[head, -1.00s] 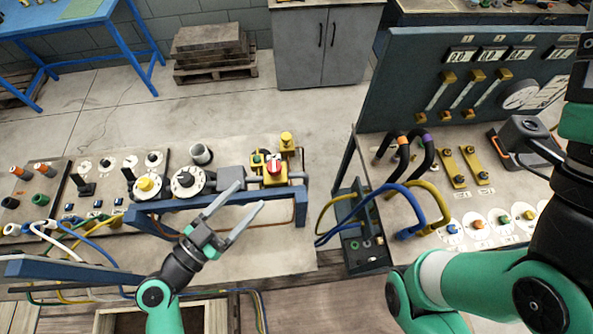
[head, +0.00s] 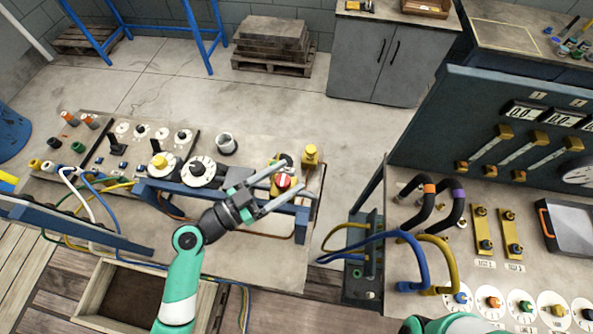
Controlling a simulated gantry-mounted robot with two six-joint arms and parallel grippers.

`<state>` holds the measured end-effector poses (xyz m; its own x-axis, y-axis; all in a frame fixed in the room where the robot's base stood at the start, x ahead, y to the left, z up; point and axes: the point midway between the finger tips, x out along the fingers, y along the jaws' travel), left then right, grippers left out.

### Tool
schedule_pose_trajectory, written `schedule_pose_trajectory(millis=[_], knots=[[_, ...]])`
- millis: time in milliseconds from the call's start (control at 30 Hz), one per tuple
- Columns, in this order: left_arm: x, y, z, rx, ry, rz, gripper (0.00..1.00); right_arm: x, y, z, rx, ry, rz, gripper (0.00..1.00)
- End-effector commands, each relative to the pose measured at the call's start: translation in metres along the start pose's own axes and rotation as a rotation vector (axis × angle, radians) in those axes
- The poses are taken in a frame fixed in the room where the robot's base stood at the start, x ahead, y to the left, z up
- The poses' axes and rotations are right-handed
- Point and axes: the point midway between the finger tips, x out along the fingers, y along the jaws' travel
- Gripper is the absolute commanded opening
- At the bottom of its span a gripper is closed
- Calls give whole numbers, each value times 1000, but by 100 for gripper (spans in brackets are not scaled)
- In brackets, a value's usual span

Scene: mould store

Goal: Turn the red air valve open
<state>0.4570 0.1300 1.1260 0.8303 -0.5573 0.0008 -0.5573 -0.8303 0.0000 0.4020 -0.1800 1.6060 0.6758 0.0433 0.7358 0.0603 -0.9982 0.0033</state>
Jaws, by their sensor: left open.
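The red air valve (head: 283,182) is a round red knob with a white mark, on a yellow block at the right end of the left bench's blue rail. My left gripper (head: 291,176) is open, its two long grey fingers pointing up and right. In the picture the fingertips lie on either side of the red knob; I cannot tell whether they touch it or are above it. The fingers partly hide the valve's yellow body. My right gripper is out of view; only a green part of my right arm shows at the bottom edge.
A yellow button post (head: 310,156) stands just right of the valve. White dials (head: 199,170) and a grey cup (head: 226,143) stand left of it. The blue rail (head: 175,187) runs along the front. A second bench with blue and yellow hoses (head: 441,262) is at the right.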

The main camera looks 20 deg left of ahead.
Motion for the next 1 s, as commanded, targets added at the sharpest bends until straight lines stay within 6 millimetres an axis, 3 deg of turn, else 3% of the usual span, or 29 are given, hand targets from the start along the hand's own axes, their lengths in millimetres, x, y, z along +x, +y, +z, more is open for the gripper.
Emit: schedule_pose_trajectory(millis=[200, 233, 600, 1000], knots=[[0, 0, 0, 0, 0, 0, 72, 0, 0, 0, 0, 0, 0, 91], [0, 0, 0, 0, 0, 0, 69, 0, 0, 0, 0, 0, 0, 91], [0, 0, 0, 0, 0, -1, 2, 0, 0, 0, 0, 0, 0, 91], [1, 1, 1, -3, -5, -35, 0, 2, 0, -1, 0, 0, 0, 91]])
